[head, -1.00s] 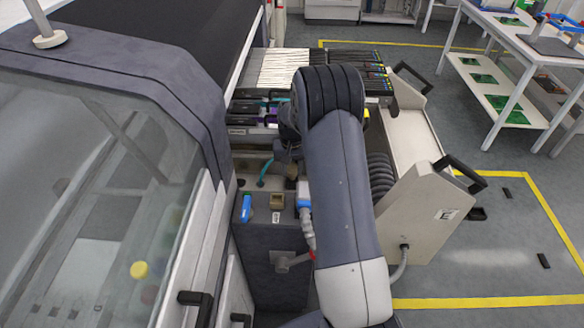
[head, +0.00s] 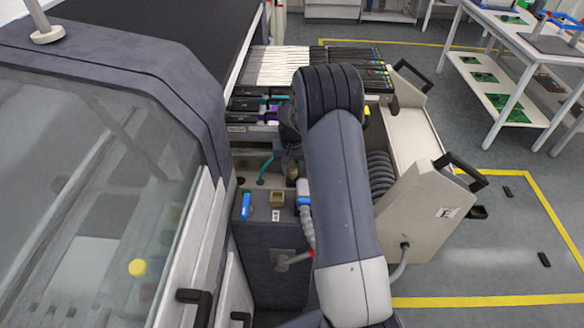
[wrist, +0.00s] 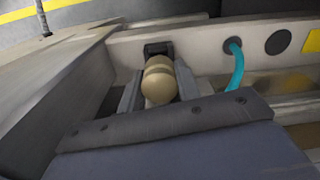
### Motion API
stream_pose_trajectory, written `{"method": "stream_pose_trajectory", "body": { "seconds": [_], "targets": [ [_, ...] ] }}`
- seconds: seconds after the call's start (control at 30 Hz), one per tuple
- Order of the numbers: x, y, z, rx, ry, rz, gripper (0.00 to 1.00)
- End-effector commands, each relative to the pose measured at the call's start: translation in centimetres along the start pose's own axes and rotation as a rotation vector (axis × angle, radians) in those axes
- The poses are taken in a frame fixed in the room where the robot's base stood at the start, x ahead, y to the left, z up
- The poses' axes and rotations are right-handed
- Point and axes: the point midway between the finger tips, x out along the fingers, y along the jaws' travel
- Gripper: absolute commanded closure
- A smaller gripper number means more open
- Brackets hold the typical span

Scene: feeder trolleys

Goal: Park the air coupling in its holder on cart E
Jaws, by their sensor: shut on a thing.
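The air coupling (wrist: 159,84), a tan, rounded piece, sits between the two fingers of my gripper (wrist: 158,90) in the wrist view. My gripper is shut on it. A black square fitting (wrist: 158,50) is on the pale wall just beyond the coupling; whether they touch I cannot tell. It may be the holder, but no label shows. Cart E (head: 425,215), pale beige with an "E" label, stands right of my arm.
A grey post (head: 272,255) with a blue piece, a tan socket and a grey hose stands below my gripper. A teal hose (wrist: 235,65) curves right of the coupling. Feeders (head: 280,65) lie behind. The machine's window cover (head: 95,170) fills the left.

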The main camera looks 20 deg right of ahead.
Motion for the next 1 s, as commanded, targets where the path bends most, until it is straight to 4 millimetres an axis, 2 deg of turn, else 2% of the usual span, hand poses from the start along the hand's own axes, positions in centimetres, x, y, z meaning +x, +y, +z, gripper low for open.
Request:
{"method": "stream_pose_trajectory", "body": {
  "seconds": [0.83, 0.87, 1.0],
  "targets": [
    [1.3, 0.0, 0.0, 0.0, 0.0, 0.0, 1.0],
    [1.2, 0.0, 0.0, 0.0, 0.0, 0.0, 0.66],
    [1.2, 0.0, 0.0, 0.0, 0.0, 0.0, 0.54]
  ]
}}
